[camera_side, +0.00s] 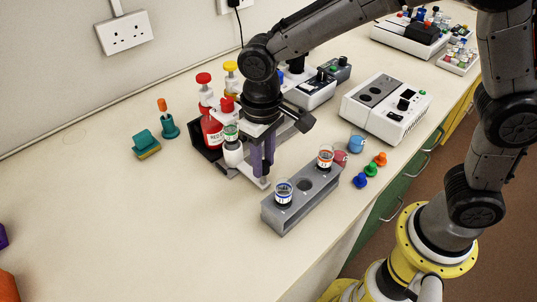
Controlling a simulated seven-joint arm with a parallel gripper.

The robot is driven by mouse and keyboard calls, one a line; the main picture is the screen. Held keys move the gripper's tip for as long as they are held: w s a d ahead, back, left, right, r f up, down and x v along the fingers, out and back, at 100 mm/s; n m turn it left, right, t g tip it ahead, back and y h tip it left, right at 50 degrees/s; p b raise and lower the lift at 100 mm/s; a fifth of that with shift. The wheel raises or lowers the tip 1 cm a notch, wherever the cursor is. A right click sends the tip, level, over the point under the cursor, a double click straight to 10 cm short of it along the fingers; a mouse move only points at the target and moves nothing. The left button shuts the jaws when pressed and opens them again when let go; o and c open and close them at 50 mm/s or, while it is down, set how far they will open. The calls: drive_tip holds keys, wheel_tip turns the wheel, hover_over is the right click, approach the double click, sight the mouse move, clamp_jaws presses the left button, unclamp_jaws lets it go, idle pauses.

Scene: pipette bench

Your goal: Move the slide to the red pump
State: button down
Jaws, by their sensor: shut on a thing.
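My gripper (264,180) points down with its purple fingers just right of the pump stand. It is shut on a small part at the end of a pale plate (249,173), which seems to be the slide; the fingers hide most of that part. A white holder with a green-banded vial (231,133) stands at the plate's left. Behind it are a red bottle (212,132) with a white label and a pump with a red top (203,78). Another red top (228,103) shows just above the vial.
A grey rack (270,218) holds a blue-banded vial (284,192) and an orange-banded vial (325,157), close to the gripper's right. Small coloured stoppers (369,169) lie beyond it. A white instrument (385,106) stands at the right.

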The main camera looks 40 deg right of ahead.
drive_tip(key=shift+w+a+r, duration=0.1)
drive_tip(key=shift+a+r, duration=0.05)
drive_tip(key=shift+a, duration=0.2)
drive_tip(key=c, duration=0.9)
unclamp_jaws()
drive_tip(key=o, duration=0.3)
drive_tip(key=shift+d, duration=0.1)
drive_tip(key=shift+o, duration=0.2)
wheel_tip(320, 180, up, 14)
